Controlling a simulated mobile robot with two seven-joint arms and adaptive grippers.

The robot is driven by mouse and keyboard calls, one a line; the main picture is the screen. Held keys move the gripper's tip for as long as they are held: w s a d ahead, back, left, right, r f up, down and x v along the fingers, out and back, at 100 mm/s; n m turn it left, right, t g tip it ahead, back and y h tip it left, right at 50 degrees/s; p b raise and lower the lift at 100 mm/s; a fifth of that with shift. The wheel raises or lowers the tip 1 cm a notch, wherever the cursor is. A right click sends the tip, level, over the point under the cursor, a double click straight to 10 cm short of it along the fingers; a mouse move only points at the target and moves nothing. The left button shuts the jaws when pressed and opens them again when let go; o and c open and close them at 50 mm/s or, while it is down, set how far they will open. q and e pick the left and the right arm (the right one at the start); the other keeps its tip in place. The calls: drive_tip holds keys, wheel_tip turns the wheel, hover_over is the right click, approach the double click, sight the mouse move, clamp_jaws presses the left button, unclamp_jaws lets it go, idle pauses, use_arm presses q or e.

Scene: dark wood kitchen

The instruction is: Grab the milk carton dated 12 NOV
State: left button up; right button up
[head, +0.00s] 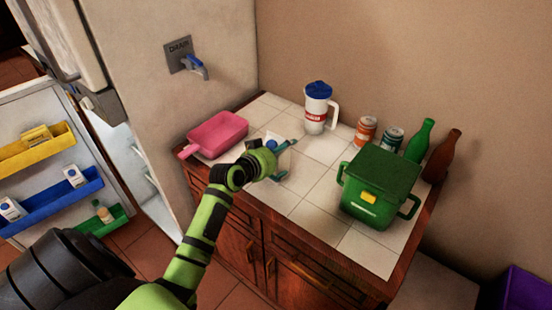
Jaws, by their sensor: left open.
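My left gripper (288,159) is over the tiled counter, with its teal fingers spread apart. A small white and blue thing (272,138) shows just behind it, mostly hidden by the hand; it may be a milk carton. I see nothing held between the fingers. Two small white and blue cartons stand in the blue bin of the open fridge door, one on the right (74,177) and one on the left (10,209). No date is readable on any of them. My right gripper is not in view.
On the counter (305,212) are a pink container (217,134), a white jug (317,108), two cans, a green pot (380,185) and green and brown bottles. The fridge door (40,110) stands open at left. A purple crate (527,290) is at lower right.

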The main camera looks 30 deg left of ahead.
use_arm(q)
drive_tip(key=c, duration=1.5)
drive_tip(key=shift+r, duration=0.1)
drive_tip(key=shift+r, duration=0.1)
